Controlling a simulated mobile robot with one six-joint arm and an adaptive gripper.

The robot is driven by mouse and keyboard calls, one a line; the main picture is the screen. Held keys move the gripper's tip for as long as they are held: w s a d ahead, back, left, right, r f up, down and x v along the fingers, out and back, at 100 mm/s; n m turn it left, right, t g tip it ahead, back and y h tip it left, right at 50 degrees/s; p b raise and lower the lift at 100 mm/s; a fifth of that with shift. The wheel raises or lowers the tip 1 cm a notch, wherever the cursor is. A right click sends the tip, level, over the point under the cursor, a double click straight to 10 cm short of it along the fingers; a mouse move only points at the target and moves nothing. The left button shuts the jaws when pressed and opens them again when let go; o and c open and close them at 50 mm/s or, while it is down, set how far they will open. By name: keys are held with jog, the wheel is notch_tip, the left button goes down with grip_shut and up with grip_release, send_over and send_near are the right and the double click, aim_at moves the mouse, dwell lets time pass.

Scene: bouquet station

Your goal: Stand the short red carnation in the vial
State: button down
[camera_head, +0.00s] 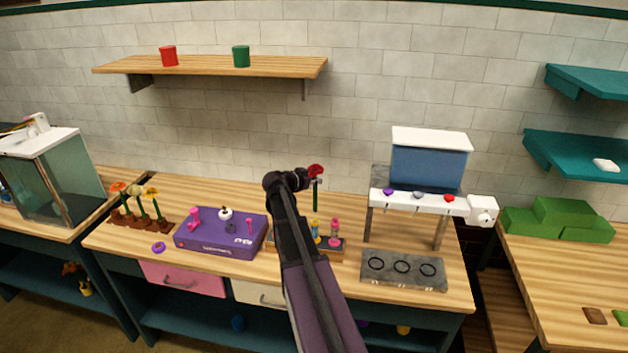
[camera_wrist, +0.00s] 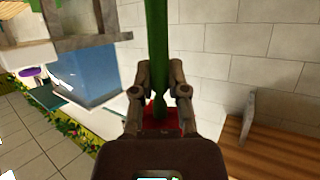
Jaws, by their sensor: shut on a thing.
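The short red carnation (camera_head: 315,170) is held up above the table, bloom at the top, with its green stem hanging about straight down in the head view. My gripper (camera_head: 313,181) is shut on the carnation just below its bloom. In the wrist view, my gripper (camera_wrist: 157,80) has its fingers on both sides of the green stem (camera_wrist: 155,45), and part of the red bloom (camera_wrist: 160,118) shows behind them. Small coloured pieces (camera_head: 334,230) stand on a low rack below the carnation, partly hidden by my arm. I cannot tell which thing is the vial.
A purple box (camera_head: 205,240) and a planter with several flowers (camera_head: 140,216) stand left of my arm. A white-topped machine (camera_head: 430,160) and a grey slab with three rings (camera_head: 403,272) are to the right. A wooden shelf (camera_head: 210,66) with red and green cups hangs above.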

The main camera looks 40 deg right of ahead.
aim_at(314, 190)
jog(key=shift+f, duration=0.1)
jog(key=shift+f+b, duration=1.8)
jog(key=shift+b, duration=0.1)
jog(key=shift+f+b, duration=2.7)
dwell(2.2)
jog(key=c, duration=0.6)
grip_release()
